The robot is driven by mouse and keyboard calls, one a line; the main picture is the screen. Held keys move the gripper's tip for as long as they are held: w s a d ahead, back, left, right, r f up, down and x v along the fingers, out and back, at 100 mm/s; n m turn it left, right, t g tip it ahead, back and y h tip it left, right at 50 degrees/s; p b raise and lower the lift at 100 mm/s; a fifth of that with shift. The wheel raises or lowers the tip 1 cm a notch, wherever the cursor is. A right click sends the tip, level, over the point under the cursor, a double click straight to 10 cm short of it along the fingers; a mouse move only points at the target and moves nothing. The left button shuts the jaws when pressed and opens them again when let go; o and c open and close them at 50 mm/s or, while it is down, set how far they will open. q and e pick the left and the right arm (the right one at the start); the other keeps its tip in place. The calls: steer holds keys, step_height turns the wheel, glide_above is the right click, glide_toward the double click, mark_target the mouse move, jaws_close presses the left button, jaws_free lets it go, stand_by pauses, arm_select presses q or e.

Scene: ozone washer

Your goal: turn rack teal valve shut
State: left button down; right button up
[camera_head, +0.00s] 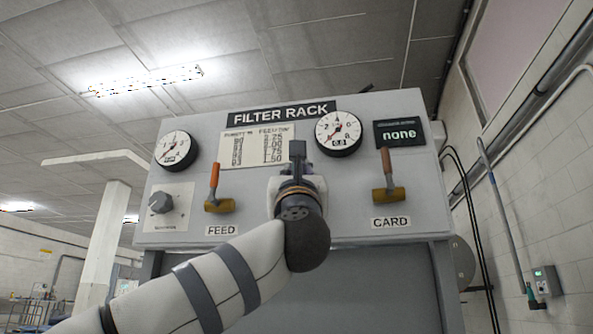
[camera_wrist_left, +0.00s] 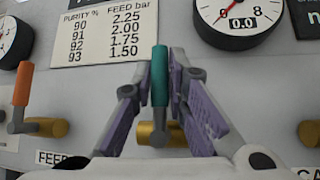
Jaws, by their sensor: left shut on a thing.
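The teal valve lever (camera_wrist_left: 160,80) points straight up from its brass body (camera_wrist_left: 163,134) in the left wrist view. My left gripper (camera_wrist_left: 161,72) has its two purple-padded fingers on either side of the lever, closed on its upper part. In the head view my left gripper (camera_head: 298,152) is in front of the middle of the filter rack (camera_head: 255,185), and my wrist hides the teal valve there. My right gripper is not in view.

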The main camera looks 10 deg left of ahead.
arm_select(q)
steer(key=shift+a+r, duration=0.15)
steer(key=c, duration=1.6)
jaws_free()
steer(key=shift+o, duration=0.2)
steer(key=v, duration=1.2)
